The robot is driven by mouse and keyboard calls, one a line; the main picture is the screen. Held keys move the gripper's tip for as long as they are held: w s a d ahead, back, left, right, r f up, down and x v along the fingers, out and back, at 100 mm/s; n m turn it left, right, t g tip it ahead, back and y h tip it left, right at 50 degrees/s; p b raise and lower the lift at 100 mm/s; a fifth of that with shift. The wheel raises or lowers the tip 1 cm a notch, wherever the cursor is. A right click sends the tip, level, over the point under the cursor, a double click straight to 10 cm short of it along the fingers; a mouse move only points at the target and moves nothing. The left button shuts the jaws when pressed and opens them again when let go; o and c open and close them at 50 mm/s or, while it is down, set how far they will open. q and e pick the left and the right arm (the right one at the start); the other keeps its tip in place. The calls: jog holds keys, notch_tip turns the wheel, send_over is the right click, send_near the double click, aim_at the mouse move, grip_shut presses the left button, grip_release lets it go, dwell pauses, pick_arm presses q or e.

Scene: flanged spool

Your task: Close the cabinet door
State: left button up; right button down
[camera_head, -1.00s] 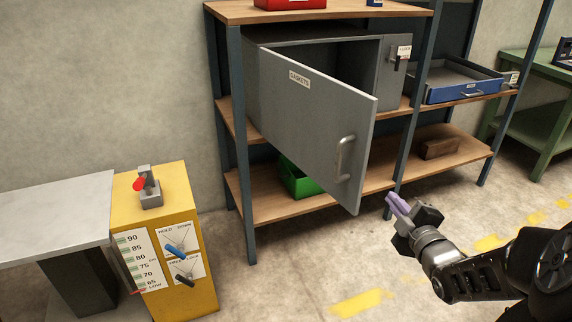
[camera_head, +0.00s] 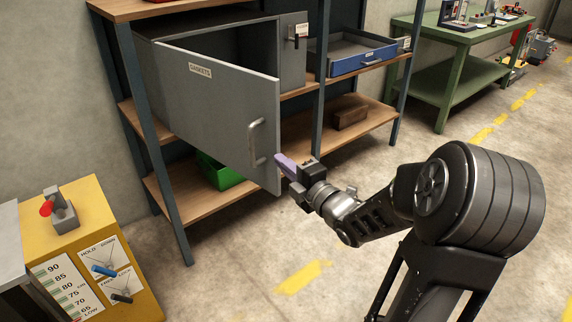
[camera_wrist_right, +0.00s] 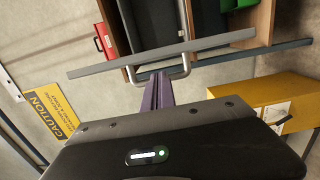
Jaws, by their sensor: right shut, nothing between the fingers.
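The grey cabinet (camera_head: 292,72) sits on the shelf unit. Its door (camera_head: 205,115), labelled GASKETS, stands open, swung out toward me with its hinge side at the left. A bar handle (camera_head: 254,142) is near the door's free edge; it also shows in the right wrist view (camera_wrist_right: 186,62). My right gripper (camera_head: 281,161) is shut and empty, its purple fingers close to the door's lower free corner. In the right wrist view its fingers (camera_wrist_right: 158,88) point at the door close to the handle. I cannot tell whether they touch. My left gripper is not in view.
A blue drawer (camera_head: 362,55) stands open right of the cabinet. A green bin (camera_head: 218,172) and a brown block (camera_head: 350,117) are on the lower shelf. A yellow control box (camera_head: 100,235) stands at left, a green workbench (camera_head: 440,45) at right. The floor between is clear.

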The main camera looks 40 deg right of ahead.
aim_at(268, 150)
jog(key=w, duration=0.7)
jog(key=shift+d+p, duration=0.3)
jog(key=shift+p, duration=0.1)
jog(key=shift+d, duration=0.1)
